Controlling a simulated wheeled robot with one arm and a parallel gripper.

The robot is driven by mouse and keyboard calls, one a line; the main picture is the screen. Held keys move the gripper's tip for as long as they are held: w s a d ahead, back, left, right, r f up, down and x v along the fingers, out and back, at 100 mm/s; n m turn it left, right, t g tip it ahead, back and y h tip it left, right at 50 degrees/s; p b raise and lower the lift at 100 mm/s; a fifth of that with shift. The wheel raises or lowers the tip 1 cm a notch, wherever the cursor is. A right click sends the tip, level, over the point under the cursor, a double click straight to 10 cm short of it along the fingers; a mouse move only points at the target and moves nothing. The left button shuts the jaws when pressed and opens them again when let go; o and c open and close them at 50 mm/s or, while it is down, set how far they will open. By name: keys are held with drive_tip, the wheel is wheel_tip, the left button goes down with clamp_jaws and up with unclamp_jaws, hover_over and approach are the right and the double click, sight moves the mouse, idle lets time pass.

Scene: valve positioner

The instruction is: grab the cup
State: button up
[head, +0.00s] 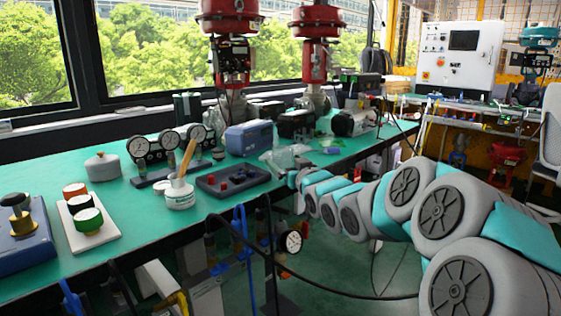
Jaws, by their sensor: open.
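A small white cup (180,194) with dark print stands upright near the front edge of the green bench. A light wooden stick (187,158) leans up out of it. My arm reaches in from the right, and my gripper (292,174) is at its far end by the bench's front edge. The gripper is small in the picture and its fingers are hard to make out. It is open, to the right of the cup and apart from it. A dark tray lies between them.
A white board with round pieces (90,230) and a lidded grey pot (103,167) are to the left. The green bench (140,225) is bare left of the cup.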

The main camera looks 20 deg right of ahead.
sight(278, 155)
drive_tip(key=shift+w+d+f+p, duration=0.1)
drive_tip(key=shift+w+p, duration=0.05)
drive_tip(key=shift+w, duration=1)
drive_tip(key=shift+w+d+r+p, duration=0.1)
drive_tip(key=shift+w+d+p, duration=0.1)
drive_tip(key=shift+w, duration=0.9)
drive_tip(key=shift+w+d+f+p, duration=0.1)
drive_tip(key=shift+w+p, duration=0.05)
drive_tip(key=shift+w, duration=1)
drive_tip(key=shift+a, duration=0.1)
drive_tip(key=shift+c, duration=0.4)
drive_tip(key=c, duration=1.2)
drive_tip(key=shift+c, duration=0.2)
